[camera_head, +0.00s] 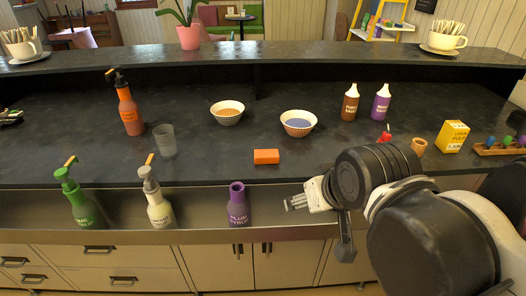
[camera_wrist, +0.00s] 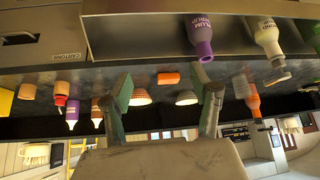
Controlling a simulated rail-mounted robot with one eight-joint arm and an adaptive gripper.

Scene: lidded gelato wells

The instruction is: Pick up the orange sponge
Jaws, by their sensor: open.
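The orange sponge (camera_head: 266,156) is a small block lying flat on the dark counter near its front edge, below the two bowls. It also shows in the wrist view (camera_wrist: 168,78), which is upside down, between and beyond my fingers. My gripper (camera_head: 290,205) is in front of the counter edge, to the right of and lower than the sponge, apart from it. In the wrist view my gripper (camera_wrist: 166,95) has its two fingers wide apart with nothing between them.
A purple syrup bottle (camera_head: 237,205) stands in the front rail, left of my gripper. Two patterned bowls (camera_head: 228,113) (camera_head: 298,123) stand behind the sponge. A clear glass (camera_head: 165,141) is to its left. Counter around the sponge is clear.

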